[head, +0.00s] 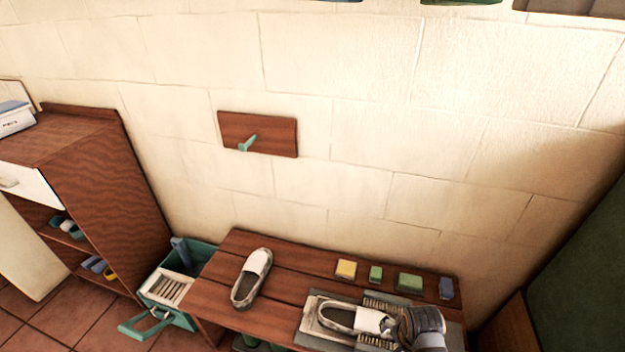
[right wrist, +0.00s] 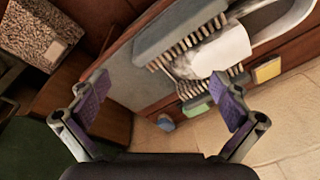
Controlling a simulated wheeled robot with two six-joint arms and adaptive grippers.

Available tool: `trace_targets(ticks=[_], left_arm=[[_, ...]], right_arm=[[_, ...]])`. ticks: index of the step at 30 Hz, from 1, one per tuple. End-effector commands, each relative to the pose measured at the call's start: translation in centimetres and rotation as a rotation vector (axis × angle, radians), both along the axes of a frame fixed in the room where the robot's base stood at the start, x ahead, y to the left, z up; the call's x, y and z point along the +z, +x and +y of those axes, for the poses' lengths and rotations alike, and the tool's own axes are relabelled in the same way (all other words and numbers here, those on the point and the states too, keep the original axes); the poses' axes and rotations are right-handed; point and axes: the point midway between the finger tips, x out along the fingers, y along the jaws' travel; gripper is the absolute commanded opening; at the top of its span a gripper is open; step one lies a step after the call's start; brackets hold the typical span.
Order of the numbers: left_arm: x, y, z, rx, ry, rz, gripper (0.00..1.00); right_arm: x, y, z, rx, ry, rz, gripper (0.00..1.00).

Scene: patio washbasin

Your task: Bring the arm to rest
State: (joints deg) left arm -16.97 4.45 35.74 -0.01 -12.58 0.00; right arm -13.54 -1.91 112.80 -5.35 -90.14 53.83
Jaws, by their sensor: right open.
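My right gripper (head: 425,325) is over the right end of the wooden bench (head: 215,292), close to the toe of a white slip-on shoe (head: 372,321). In the right wrist view its two purple-padded fingers (right wrist: 160,85) are spread wide with nothing between them. The shoe lies on a grey board with brushes (head: 310,325); its white toe (right wrist: 222,50) is beyond the fingers in the wrist view. A second white shoe (head: 253,275) lies on the bench's left half. My left gripper is not in view.
A yellow sponge (head: 346,269), green blocks (head: 409,282) and a blue block (head: 446,288) line the bench's back edge. A teal crate (head: 190,262) stands left of the bench, beside a wooden cabinet (head: 115,180). A wall board with a teal peg (head: 270,134) hangs above.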

Motion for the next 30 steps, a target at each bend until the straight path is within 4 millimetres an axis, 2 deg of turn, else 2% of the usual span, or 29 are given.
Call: trace_targets(ticks=[3, 7, 18, 26, 30], left_arm=[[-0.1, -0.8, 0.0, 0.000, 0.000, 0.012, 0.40], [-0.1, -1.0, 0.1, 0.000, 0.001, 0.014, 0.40], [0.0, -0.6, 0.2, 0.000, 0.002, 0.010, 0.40], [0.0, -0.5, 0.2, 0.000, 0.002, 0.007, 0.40], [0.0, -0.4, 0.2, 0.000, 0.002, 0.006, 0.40]], right_arm=[[1.9, -1.8, -1.0, 0.222, -0.052, -0.023, 1.00], [4.0, -3.5, -1.6, 0.461, -0.111, -0.042, 1.00], [9.4, -7.2, -1.7, 1.009, -0.259, -0.079, 1.00], [2.5, -5.9, -2.3, 1.009, -0.244, -0.050, 1.00], [-2.1, -5.7, -2.8, 1.004, -0.234, -0.033, 1.00]])
